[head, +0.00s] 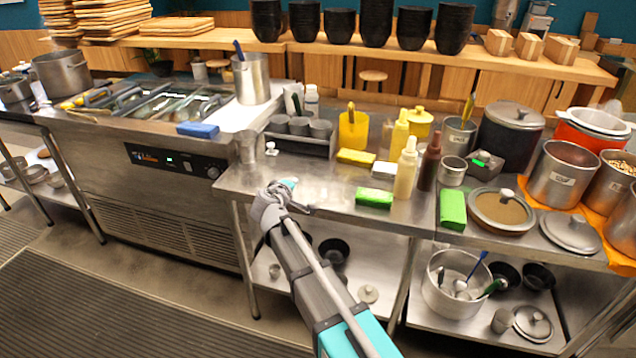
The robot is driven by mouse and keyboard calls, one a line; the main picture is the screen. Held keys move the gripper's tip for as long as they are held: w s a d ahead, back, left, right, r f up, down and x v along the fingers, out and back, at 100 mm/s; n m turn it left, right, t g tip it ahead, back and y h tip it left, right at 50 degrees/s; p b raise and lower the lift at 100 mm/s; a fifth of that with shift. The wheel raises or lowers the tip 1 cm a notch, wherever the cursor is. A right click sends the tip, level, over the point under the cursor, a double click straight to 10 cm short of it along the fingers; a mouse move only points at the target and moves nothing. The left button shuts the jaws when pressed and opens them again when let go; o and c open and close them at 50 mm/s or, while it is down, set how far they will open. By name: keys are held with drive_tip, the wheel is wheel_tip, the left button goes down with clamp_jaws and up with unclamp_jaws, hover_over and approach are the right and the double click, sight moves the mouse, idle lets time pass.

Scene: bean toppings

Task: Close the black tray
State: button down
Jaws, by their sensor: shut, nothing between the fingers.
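I cannot pick out a flat black tray with certainty. A dark rectangular caddy (300,143) with several grey cups stands on the steel table, left of the yellow container. A small black box (484,167) with a green label sits farther right, behind the round lid. My gripper (300,197) is over the front left part of the steel table, in front of the caddy and apart from it. It is small in the picture and looks shut and empty. My arm hides part of the table edge and lower shelf.
Sauce bottles (406,170), green sponges (374,197) and a yellow container (353,130) stand right of my gripper. A metal cup (246,147) stands to its left. Pots and lids (500,210) crowd the right side. Table around my gripper is mostly clear.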

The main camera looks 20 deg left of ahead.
drive_tip(key=shift+w+d+r+m+g+h+p, duration=0.15)
drive_tip(key=shift+d+m+g+h+p, duration=0.15)
drive_tip(key=shift+d, duration=0.95)
drive_tip(key=shift+w+d+f+m+g+h+p, duration=0.15)
drive_tip(key=shift+d+m+g+p, duration=0.2)
drive_tip(key=shift+d, duration=0.85)
drive_tip(key=shift+w+d+r+m+g+h+p, duration=0.15)
drive_tip(key=shift+d+m+h+p, duration=0.25)
drive_tip(key=shift+d, duration=0.85)
drive_tip(key=shift+d, duration=0.3)
drive_tip(key=d+m+g, duration=0.1)
drive_tip(key=d, duration=0.3)
drive_tip(key=s+d+m+g+h+p, duration=0.1)
drive_tip(key=d, duration=0.3)
drive_tip(key=d+f+m+g+p, duration=0.1)
drive_tip(key=d, duration=0.3)
drive_tip(key=shift+s+m+h, duration=0.15)
drive_tip(key=shift+m+h, duration=0.1)
drive_tip(key=s+d+m+g+y+p, duration=0.2)
drive_tip(key=s+d+m+g+p, duration=0.2)
drive_tip(key=s+d, duration=0.5)
drive_tip(key=s+d+m+g+y+p, duration=0.1)
drive_tip(key=s+d+m+g+p, duration=0.2)
drive_tip(key=s+d, duration=0.7)
drive_tip(key=shift+s+d+m+g+y+p, duration=0.15)
drive_tip(key=shift+d+m+g+y+p, duration=0.25)
drive_tip(key=shift+d+m+g, duration=1.7)
drive_tip(key=shift+d+n+t, duration=0.7)
drive_tip(key=shift+d+n, duration=0.2)
drive_tip(key=shift+n, duration=0.3)
